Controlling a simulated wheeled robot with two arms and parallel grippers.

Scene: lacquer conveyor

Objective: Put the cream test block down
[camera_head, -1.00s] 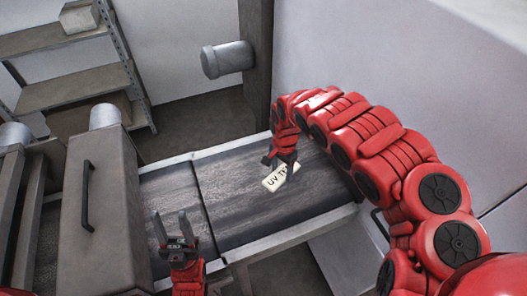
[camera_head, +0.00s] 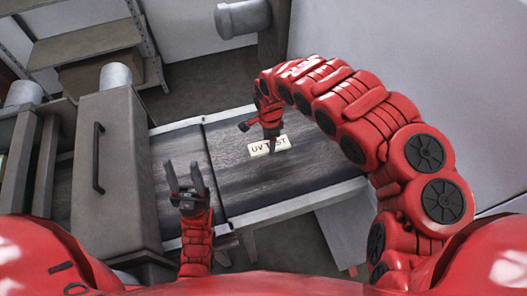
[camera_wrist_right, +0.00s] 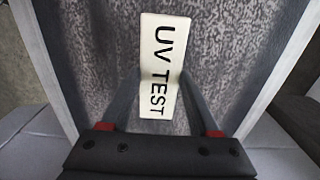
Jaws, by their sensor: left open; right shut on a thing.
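The cream test block (camera_head: 260,148) bears the words "UV TEST" and is at the conveyor's dark belt (camera_head: 300,171). My right gripper (camera_head: 270,143) is shut on the cream block from above. In the right wrist view the cream block (camera_wrist_right: 160,60) lies lengthwise between the two fingers, over the grey belt; I cannot tell whether it touches the belt. My left gripper (camera_head: 186,172) is open and empty, fingers pointing up, near the belt's front edge.
A grey metal housing (camera_head: 118,180) with a black handle stands over the belt's left part. Shelves (camera_head: 85,45) stand at the back left. A grey cylinder (camera_head: 243,17) juts from a post behind the belt. The belt right of the block is clear.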

